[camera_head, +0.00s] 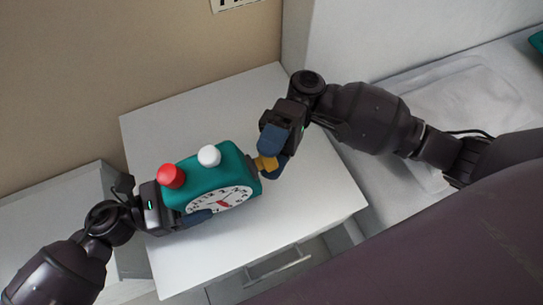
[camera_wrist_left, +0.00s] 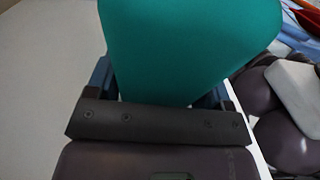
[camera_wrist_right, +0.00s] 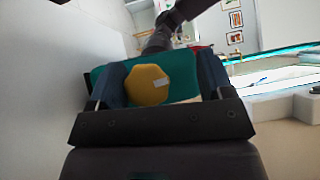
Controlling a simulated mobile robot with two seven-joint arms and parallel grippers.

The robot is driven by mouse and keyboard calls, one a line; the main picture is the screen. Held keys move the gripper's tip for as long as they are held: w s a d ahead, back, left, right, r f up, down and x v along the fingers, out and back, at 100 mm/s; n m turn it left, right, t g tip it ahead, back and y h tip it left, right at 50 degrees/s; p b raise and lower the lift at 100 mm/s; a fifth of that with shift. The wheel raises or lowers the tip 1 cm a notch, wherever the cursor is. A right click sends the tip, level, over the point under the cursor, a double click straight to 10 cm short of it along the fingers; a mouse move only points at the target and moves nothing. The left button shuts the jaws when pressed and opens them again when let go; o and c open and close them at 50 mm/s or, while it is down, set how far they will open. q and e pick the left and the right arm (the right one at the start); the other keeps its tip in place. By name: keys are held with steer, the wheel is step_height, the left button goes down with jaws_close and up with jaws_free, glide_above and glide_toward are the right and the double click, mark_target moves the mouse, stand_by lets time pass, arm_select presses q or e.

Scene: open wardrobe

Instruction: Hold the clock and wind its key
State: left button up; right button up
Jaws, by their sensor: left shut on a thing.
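A teal clock (camera_head: 226,171) with a white dial, a red knob and a white knob on top is above the white cabinet top in the head view. My left gripper (camera_head: 196,214) is shut on the clock's left end; the clock's teal body fills its wrist view (camera_wrist_left: 190,50). The yellow key (camera_head: 265,163) sticks out of the clock's right end. My right gripper (camera_head: 274,150) has its blue fingers around the key. In the right wrist view the key's yellow face (camera_wrist_right: 147,86) lies between the two fingers; contact on both sides is hard to tell.
The white cabinet top (camera_head: 310,185) is otherwise clear. A drawer with a handle (camera_head: 278,266) shows below its front edge. A wall (camera_head: 90,60) stands behind, and a pale bed-like surface (camera_head: 455,100) lies at the right.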

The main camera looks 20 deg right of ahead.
arm_select(q)
steer(key=shift+a+f, duration=0.1)
steer(key=shift+f, duration=0.1)
arm_select(e)
steer(key=shift+r, duration=2.65)
steer(key=shift+w+d, duration=0.1)
steer(key=shift+d, duration=0.05)
